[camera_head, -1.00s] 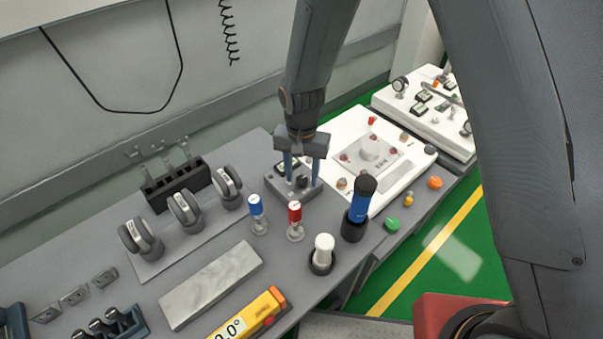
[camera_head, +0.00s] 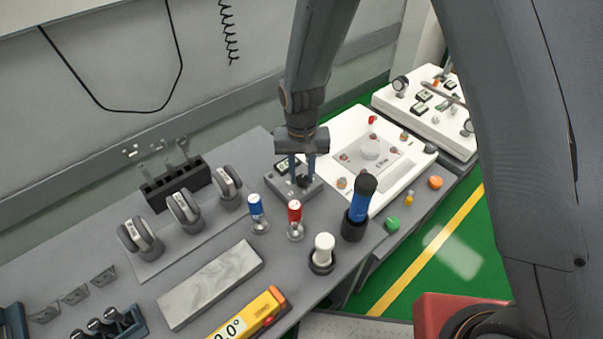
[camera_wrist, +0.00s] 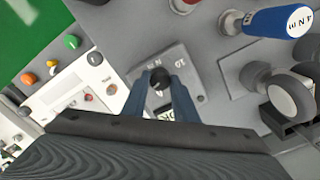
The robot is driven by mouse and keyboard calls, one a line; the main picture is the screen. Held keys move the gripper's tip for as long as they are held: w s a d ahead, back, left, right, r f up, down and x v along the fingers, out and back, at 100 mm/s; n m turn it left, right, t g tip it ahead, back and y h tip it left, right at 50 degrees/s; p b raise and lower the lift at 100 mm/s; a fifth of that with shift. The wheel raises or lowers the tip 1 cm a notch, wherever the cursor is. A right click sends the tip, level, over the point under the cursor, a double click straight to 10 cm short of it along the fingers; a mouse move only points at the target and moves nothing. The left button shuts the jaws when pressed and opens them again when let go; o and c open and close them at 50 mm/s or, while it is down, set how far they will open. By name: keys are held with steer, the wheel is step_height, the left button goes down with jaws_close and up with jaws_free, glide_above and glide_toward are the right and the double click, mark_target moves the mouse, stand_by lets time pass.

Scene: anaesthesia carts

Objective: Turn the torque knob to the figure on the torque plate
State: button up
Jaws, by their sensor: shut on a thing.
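The torque knob (camera_wrist: 158,78) is a small black knob on a grey block (camera_wrist: 143,73). The block's top carries printed marks that look like "N m" and "10". My gripper (camera_wrist: 160,84) is shut on the knob, one blue-grey finger on each side. In the head view my gripper (camera_head: 302,178) points straight down over the grey block (camera_head: 312,190). A small plate (camera_wrist: 168,113) with dark lettering lies behind the fingers and is mostly hidden. I cannot read a figure on it or the knob's exact setting.
A blue-capped (camera_head: 256,208) and a red-capped (camera_head: 295,213) post stand close in front of the block. A blue-and-black handle (camera_head: 360,205) stands upright to the right. Three grey dials (camera_head: 185,208) are left. A white panel (camera_head: 345,140) lies behind right.

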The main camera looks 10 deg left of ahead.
steer(key=n, duration=0.4)
steer(key=shift+n, duration=0.3)
steer(key=n+b, duration=0.1)
steer(key=n, duration=0.4)
steer(key=shift+n, duration=0.3)
steer(key=n+b, duration=0.1)
steer(key=n, duration=0.4)
steer(key=shift+n+b, duration=0.35)
steer(key=shift+n, duration=2.15)
steer(key=shift+r, duration=0.1)
steer(key=o, duration=1.1)
steer(key=shift+c, duration=0.2)
